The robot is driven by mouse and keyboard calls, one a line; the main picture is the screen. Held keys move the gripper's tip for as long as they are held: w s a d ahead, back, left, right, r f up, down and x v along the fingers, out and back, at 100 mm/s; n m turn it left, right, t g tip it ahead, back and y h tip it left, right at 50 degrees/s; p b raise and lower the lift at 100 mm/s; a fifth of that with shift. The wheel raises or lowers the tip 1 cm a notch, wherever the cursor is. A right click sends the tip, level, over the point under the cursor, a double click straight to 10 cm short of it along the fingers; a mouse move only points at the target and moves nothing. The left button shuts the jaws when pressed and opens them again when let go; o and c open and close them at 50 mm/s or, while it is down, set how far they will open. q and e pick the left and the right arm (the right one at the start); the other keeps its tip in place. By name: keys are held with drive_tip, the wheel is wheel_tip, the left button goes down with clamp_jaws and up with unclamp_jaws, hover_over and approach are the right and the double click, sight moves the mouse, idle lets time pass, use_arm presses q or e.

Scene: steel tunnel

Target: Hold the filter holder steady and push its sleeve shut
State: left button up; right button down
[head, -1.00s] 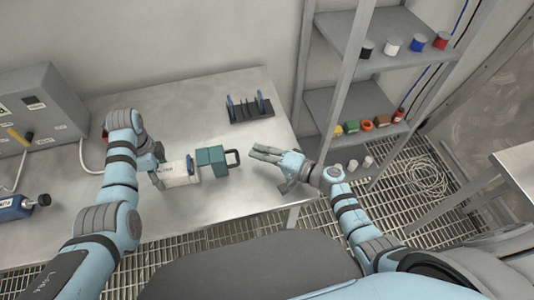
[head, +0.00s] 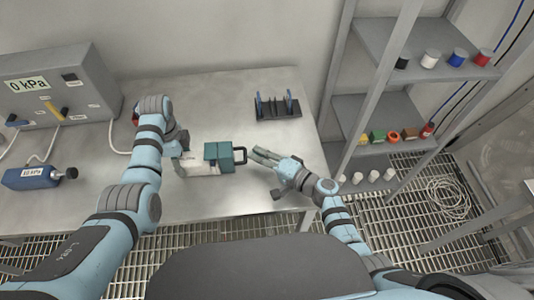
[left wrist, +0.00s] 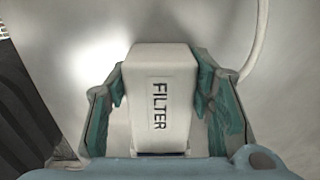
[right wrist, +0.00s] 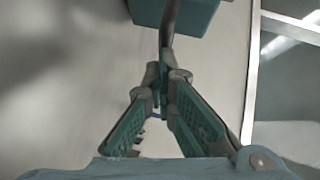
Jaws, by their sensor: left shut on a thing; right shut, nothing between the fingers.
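The filter holder has a white body (head: 193,168) marked FILTER in the left wrist view (left wrist: 158,100). A teal sleeve (head: 219,155) covers its right end, with a dark handle (head: 241,155) at the sleeve's right side. White still shows to the left of the sleeve. My left gripper (head: 181,154) is shut on the white body, with a finger on each side. My right gripper (head: 254,155) is shut and empty, its tips at the handle. In the right wrist view the closed tips (right wrist: 163,80) meet the dark handle (right wrist: 168,30) below the teal sleeve (right wrist: 185,14); exact contact is unclear.
A dark rack with blue ends (head: 277,106) stands at the back of the steel table (head: 215,100). A shelf unit (head: 385,105) stands right. The table around the rack is clear.

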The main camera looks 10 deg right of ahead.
use_arm(q)
drive_tip(key=shift+d, duration=0.15)
use_arm(e)
drive_tip(key=d, duration=0.2)
drive_tip(key=d+r, duration=0.1)
drive_tip(key=d, duration=0.1)
drive_tip(key=shift+d, duration=0.15)
drive_tip(key=v, duration=1)
use_arm(q)
drive_tip(key=o, duration=1.3)
use_arm(e)
drive_tip(key=shift+a+f, duration=0.1)
drive_tip(key=shift+a, duration=0.15)
use_arm(q)
drive_tip(key=shift+o, duration=0.2)
